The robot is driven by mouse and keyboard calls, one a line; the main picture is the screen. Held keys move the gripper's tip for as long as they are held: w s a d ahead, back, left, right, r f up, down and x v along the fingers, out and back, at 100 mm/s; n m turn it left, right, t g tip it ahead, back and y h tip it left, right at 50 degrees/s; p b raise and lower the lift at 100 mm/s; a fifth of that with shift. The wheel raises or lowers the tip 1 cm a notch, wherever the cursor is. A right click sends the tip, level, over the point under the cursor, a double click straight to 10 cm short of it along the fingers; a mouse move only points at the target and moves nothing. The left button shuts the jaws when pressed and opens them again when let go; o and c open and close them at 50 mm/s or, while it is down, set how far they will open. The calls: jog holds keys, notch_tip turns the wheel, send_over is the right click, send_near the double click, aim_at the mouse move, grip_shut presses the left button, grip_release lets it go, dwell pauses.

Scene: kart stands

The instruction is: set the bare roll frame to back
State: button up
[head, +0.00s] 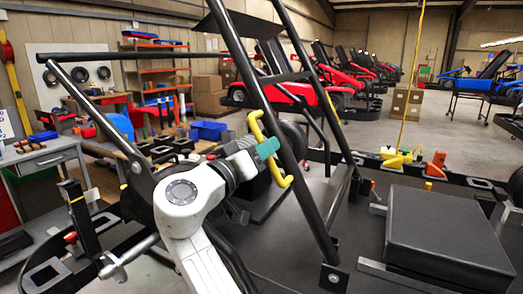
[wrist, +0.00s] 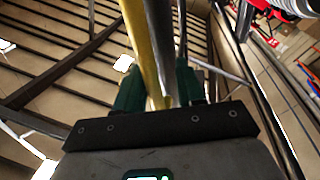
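The bare roll frame (head: 301,184) is made of black tubes and rises, leaning, from a bracket on the dark kart deck at the lower middle of the head view. A yellow handle (head: 284,181) is fixed to its near tube. My gripper (head: 267,149) is at this handle, its teal fingers around the handle's bar. In the wrist view, the two green fingers (wrist: 160,92) stand a little apart with the yellow bar (wrist: 135,28) between them. A grey tube runs close beside it. The exact contact is partly hidden.
A black box-shaped pad (head: 447,232) lies on the deck at right. Yellow and orange parts (head: 398,160) stand along the deck's far edge. A grey workbench (head: 40,160) is at left. Red karts (head: 295,92) stand behind. A yellow cable hangs right of the frame.

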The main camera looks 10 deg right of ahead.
jog(key=b+v, duration=0.2)
jog(key=v, duration=0.8)
jog(key=shift+s+a, duration=0.2)
jog(key=shift+a, duration=0.15)
jog(key=shift+f, duration=0.15)
